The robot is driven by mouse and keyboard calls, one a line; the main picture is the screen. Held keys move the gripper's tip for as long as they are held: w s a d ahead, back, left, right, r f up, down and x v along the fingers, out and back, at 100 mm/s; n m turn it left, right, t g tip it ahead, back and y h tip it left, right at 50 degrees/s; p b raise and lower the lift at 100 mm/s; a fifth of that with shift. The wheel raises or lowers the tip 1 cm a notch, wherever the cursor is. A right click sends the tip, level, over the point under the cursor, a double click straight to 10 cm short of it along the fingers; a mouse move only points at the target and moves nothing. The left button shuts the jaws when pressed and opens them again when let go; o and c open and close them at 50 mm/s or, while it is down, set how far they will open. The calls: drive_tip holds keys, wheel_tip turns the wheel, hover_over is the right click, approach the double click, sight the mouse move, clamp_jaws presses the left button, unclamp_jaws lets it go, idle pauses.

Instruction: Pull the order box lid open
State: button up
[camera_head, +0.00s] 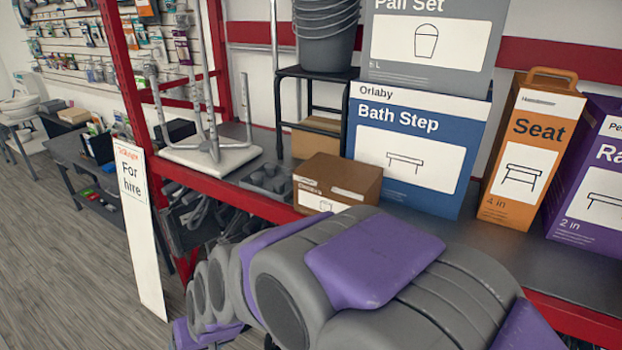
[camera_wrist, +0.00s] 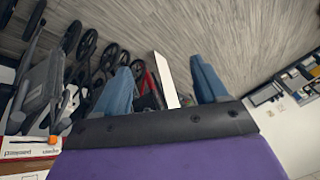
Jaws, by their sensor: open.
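A small brown cardboard box (camera_head: 338,184), which may be the order box, sits near the front edge of the red-edged shelf in the head view. Its top looks closed. A white label shows on its front, with print too small to read surely. My grey and purple arm covers the shelf edge just below it. My gripper (camera_wrist: 163,88) shows in the wrist view as two blue fingers held wide apart with nothing between them. It points toward the floor and wheels, away from the brown box. The fingers do not show in the head view.
A blue Bath Step box (camera_head: 418,150), orange Seat box (camera_head: 531,145) and purple box (camera_head: 592,180) stand on the shelf. A white stool (camera_head: 210,155) lies upturned at left. A For hire sign (camera_head: 140,225) stands by the shelf. Wheeled scooters or walkers (camera_wrist: 85,60) crowd the wrist view's left.

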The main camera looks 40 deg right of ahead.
drive_tip(key=w+d+r+m+t+h+p, duration=0.1)
drive_tip(key=w+m+t+p, duration=0.1)
drive_tip(key=w, duration=0.5)
drive_tip(key=w+d+r+m+t+p, duration=0.1)
drive_tip(key=w+r+t, duration=0.1)
drive_tip(key=w, duration=0.4)
drive_tip(key=m+g+h+p, duration=0.2)
drive_tip(key=m+h+p, duration=0.7)
drive_tip(key=h, duration=0.9)
approach(322, 187)
drive_tip(key=x, duration=0.8)
drive_tip(key=shift+d, duration=0.4)
drive_tip(key=shift+c, duration=0.3)
drive_tip(key=shift+t, duration=0.3)
clamp_jaws()
